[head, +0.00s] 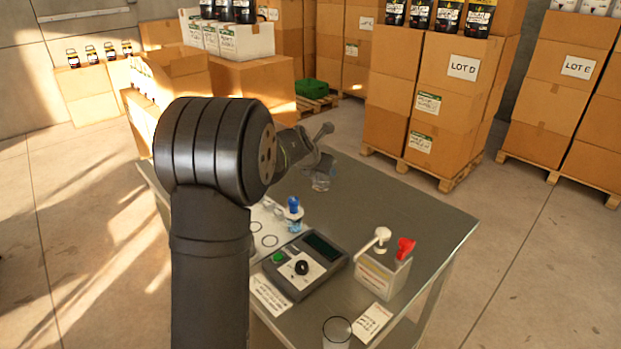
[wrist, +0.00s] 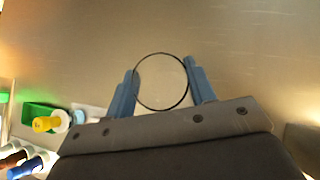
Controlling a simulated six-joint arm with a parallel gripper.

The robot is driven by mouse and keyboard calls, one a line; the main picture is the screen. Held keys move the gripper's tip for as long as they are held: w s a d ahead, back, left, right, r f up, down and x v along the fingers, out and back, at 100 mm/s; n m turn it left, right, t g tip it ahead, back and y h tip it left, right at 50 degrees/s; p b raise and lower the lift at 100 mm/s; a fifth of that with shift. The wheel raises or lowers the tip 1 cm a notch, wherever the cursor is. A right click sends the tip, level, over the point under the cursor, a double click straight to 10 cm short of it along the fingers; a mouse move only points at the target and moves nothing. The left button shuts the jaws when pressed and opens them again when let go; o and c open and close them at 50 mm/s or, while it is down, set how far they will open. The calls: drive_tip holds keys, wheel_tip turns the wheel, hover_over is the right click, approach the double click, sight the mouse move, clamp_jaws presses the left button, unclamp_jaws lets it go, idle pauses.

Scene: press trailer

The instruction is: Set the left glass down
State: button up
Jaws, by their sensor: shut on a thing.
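A clear glass (head: 321,183) is at my gripper (head: 318,163), over the far part of the metal table (head: 420,215) in the head view. In the wrist view my gripper (wrist: 160,76) has one blue finger on each side of the round, dark-edged glass (wrist: 162,84), shut on it. The glass looks empty and see-through, with bare metal tabletop behind it. I cannot tell whether its base touches the table. My arm hides part of the table's left side in the head view.
A control box (head: 306,266) with a green button, a blue-topped item (head: 293,208) and a dispenser box (head: 383,273) with white and red tops stand nearer. A dark ring (head: 337,329) shows at the front edge. Stacked cartons (head: 440,100) stand behind.

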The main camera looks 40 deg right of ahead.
drive_tip(key=shift+s+r, duration=0.25)
drive_tip(key=shift+s, duration=0.15)
drive_tip(key=w+a+f+n+t, duration=0.1)
drive_tip(key=w+a+f, duration=0.1)
drive_tip(key=w+a, duration=0.65)
drive_tip(key=s+a+r+m+g, duration=0.1)
drive_tip(key=s+a+r, duration=0.1)
drive_tip(key=a, duration=0.4)
drive_tip(key=s+a+r+m+g, duration=0.1)
drive_tip(key=s+a, duration=0.1)
drive_tip(key=a, duration=0.4)
drive_tip(key=s+a+f+m+g, duration=0.35)
drive_tip(key=s+a, duration=0.25)
drive_tip(key=s, duration=0.6)
drive_tip(key=s+a+f+m+g, duration=0.2)
drive_tip(key=s+a+f+m, duration=0.4)
drive_tip(key=s, duration=0.6)
drive_tip(key=shift+n, duration=0.75)
drive_tip(key=s+d, duration=0.2)
drive_tip(key=d, duration=0.3)
drive_tip(key=s+d, duration=0.2)
drive_tip(key=d, duration=0.3)
drive_tip(key=s+d+f, duration=0.1)
drive_tip(key=s+d, duration=0.2)
drive_tip(key=d, duration=0.2)
drive_tip(key=shift+s+f, duration=0.1)
drive_tip(key=shift+f, duration=0.5)
drive_tip(key=shift+f, duration=0.1)
